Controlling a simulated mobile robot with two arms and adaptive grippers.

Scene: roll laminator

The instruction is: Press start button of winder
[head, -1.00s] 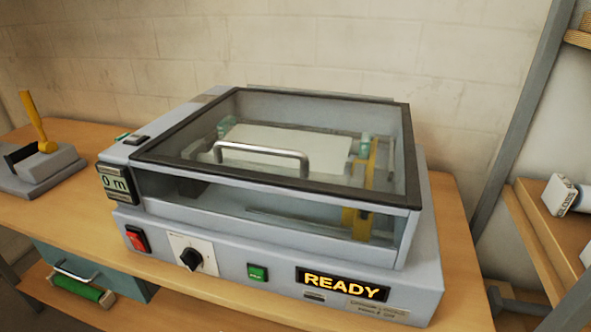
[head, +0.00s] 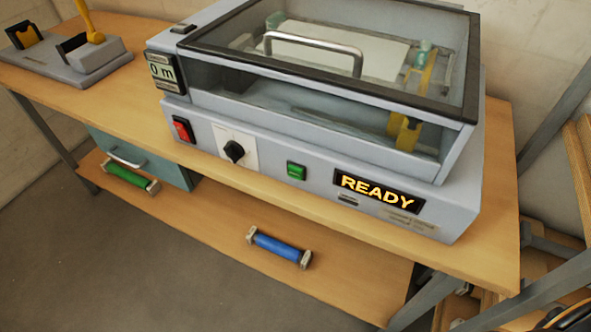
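The winder (head: 330,95) is a grey machine on a wooden bench, with a closed clear lid that has a dark frame and a metal handle (head: 313,50). On its front panel are a red switch (head: 183,130), a black rotary knob (head: 234,151) on a white plate, a green button (head: 296,170) and a display (head: 378,191) reading "READY" in yellow. A small counter (head: 162,71) at its left reads "0 m". The green button's lettering is too small to read. Neither of my grippers is in view.
A grey device with a yellow lever (head: 95,37) stands at the bench's left end. A teal drawer (head: 130,158) hangs under the bench. A green roll (head: 128,176) and a blue roll (head: 279,246) lie on the lower shelf. The floor in front is clear.

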